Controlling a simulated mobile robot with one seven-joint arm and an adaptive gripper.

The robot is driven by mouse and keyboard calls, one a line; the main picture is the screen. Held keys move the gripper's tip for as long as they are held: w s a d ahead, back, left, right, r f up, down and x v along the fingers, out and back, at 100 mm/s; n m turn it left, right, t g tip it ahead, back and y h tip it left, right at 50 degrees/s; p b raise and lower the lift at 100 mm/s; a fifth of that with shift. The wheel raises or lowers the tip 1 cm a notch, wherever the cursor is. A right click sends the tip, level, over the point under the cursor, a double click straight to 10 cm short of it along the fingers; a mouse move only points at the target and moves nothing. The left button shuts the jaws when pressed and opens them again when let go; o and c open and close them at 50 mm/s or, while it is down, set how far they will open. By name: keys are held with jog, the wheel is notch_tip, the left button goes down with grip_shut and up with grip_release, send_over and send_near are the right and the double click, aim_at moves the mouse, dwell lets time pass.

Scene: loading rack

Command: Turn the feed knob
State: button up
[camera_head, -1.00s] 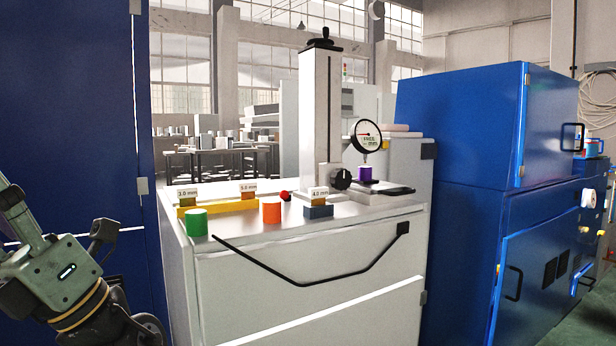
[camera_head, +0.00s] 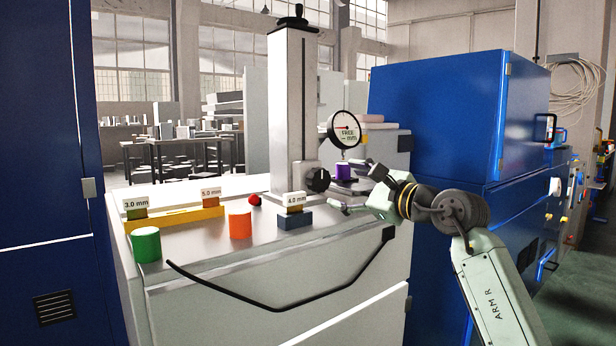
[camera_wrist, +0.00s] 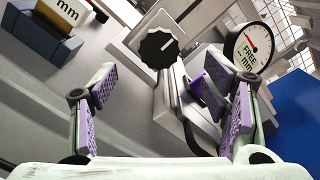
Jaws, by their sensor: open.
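The feed knob (camera_head: 317,180) is a black fluted knob with a white pointer line, on the side of the grey gauge column (camera_head: 293,110). In the wrist view the knob (camera_wrist: 161,52) lies ahead of my gripper (camera_wrist: 165,112), between the open fingers in the picture but beyond their tips. My gripper (camera_head: 338,186) is open and empty, to the right of the knob and apart from it in the head view. The dial gauge (camera_head: 344,129) reads FREE and mm. A purple cylinder (camera_head: 343,171) stands under the dial.
On the white bench (camera_head: 190,250) stand a green cylinder (camera_head: 146,244), an orange cylinder (camera_head: 240,225), a red ball (camera_head: 254,199) and a blue block (camera_head: 295,219) with a 4.0 mm label. A yellow holder (camera_head: 175,219) bears 3.0 and 5.0 mm pieces. A blue cabinet (camera_head: 435,120) is at right.

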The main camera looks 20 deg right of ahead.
aim_at(321, 180)
jog(key=p+x, duration=0.3)
jog(key=x, duration=0.7)
jog(key=shift+w+a+f, duration=0.1)
jog(key=shift+w, duration=0.05)
jog(key=c, duration=1.2)
jog(key=shift+o, duration=0.2)
jog(key=shift+m, duration=0.3)
